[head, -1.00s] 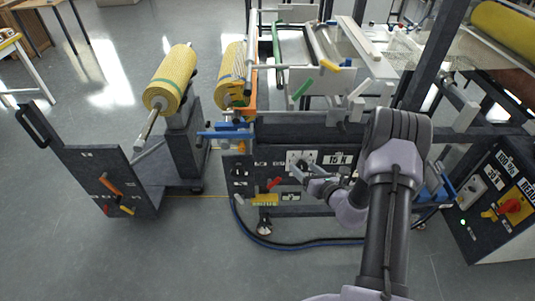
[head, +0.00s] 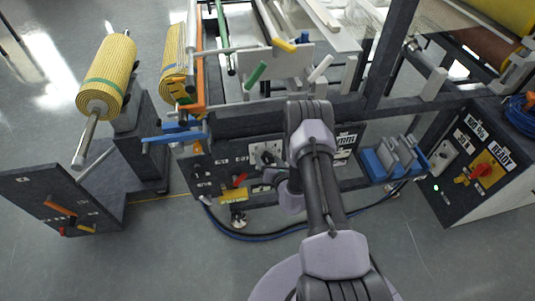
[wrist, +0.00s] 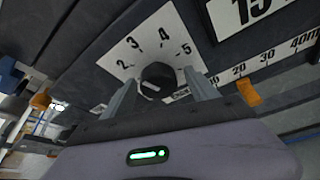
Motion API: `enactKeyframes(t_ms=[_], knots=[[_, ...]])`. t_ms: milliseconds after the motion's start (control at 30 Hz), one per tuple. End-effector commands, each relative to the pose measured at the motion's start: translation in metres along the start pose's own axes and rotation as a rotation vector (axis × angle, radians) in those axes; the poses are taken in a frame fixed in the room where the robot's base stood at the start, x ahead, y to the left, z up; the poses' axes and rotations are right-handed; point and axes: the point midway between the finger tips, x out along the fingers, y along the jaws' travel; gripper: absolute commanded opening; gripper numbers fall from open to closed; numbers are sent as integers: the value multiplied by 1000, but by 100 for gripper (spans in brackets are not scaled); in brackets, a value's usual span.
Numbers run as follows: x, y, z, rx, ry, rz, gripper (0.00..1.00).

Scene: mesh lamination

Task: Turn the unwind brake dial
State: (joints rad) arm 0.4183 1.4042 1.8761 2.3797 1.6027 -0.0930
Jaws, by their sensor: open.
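The black brake dial (wrist: 157,77) sits on a white plate (wrist: 140,46) with the numbers 2, 3, 4 and 5 in the wrist view. A pale mark shows on its lower part. My gripper (wrist: 162,76) is open, with one finger on each side of the dial. I cannot tell whether either finger touches it. My gripper is mostly hidden there.
A red lever (head: 239,180) and a yellow block (head: 233,196) are left of the dial plate. An orange tab (wrist: 249,93) stands near my right finger in the wrist view. A blue tray (head: 376,165) is to the right. Cables (head: 250,236) lie on the floor below.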

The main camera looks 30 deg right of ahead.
Motion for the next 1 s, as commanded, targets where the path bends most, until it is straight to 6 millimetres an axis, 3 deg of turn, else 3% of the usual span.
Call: enactKeyframes(t_ms=[300,600,1000], knots=[[1,1,-1,0,0,-1,66],[1,1,-1,0,0,0,7],[1,0,-1,84,-2,35,5]])
